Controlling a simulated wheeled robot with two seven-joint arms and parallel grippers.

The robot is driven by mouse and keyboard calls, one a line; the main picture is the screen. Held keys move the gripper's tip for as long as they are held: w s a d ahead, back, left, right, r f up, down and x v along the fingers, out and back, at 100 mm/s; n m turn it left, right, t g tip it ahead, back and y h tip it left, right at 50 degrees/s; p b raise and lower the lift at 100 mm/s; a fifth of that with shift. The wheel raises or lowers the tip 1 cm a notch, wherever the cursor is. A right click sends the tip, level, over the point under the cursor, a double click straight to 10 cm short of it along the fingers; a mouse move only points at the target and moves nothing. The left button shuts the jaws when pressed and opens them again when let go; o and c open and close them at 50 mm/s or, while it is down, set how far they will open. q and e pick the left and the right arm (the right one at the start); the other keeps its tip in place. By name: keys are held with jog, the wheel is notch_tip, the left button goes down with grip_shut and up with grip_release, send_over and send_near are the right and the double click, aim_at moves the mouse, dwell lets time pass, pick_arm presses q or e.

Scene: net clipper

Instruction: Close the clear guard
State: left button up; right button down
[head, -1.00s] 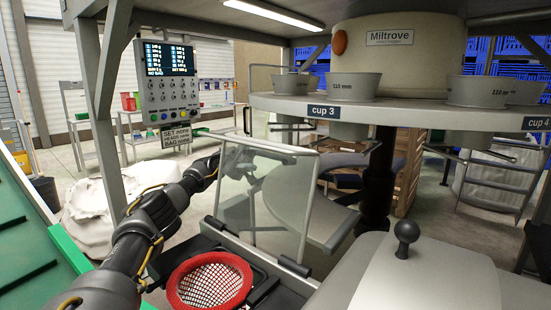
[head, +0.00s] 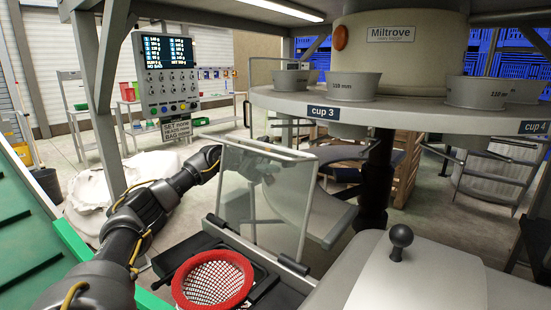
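The clear guard (head: 240,205) is a see-through panel with a grey frame. It stands upright in the middle of the head view, behind the red-rimmed net (head: 213,279). My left arm comes in from the lower left and reaches to the guard's upper left edge. My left gripper (head: 262,168) shows faintly through the panel, near its top and on the far side. Its fingers are too blurred to tell open from shut, and I cannot tell whether it touches the guard. My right gripper is not in view.
A round carousel with cups (head: 354,86) overhangs the guard at the right. A grey cover with a black knob (head: 401,237) stands front right. A control panel (head: 167,72) hangs on a post at upper left. A green chute (head: 30,235) runs along the left.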

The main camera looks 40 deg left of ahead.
pick_arm(q)
grip_shut()
dwell(0.4)
